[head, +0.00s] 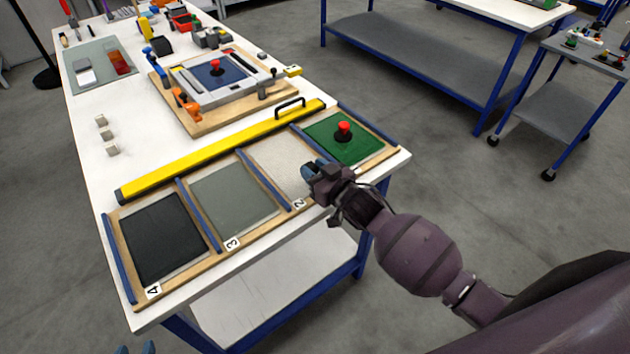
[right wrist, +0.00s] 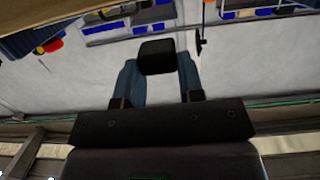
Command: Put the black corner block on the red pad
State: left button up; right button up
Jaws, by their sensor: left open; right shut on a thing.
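The black corner block (right wrist: 157,57) is between the blue fingertips of my right gripper (right wrist: 158,75) in the right wrist view, and the gripper is shut on it. In the head view my right gripper (head: 314,171) is over the white panel marked 2, near the table's front edge; the block is hard to make out there. The red pad (head: 118,62) lies beside a white pad on the grey mat at the table's far left, well away from the gripper. My left gripper (head: 135,349) shows only its blue tips, apart, at the bottom edge.
A wooden tray holds a black panel (head: 162,235), a grey panel (head: 235,195) and a green panel (head: 353,146) with a red knob. A yellow bar (head: 225,148) lies behind it. A wooden fixture (head: 195,125) and several small pale blocks (head: 106,134) stand farther back.

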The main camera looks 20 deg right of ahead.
jog(key=shift+f, duration=1.9)
jog(key=shift+f+b, duration=0.1)
jog(key=shift+b, duration=0.2)
jog(key=o, duration=0.9)
jog(key=shift+r, duration=0.2)
jog(key=shift+s+d, duration=0.15)
jog(key=shift+s, duration=0.25)
jog(key=v, duration=1.1)
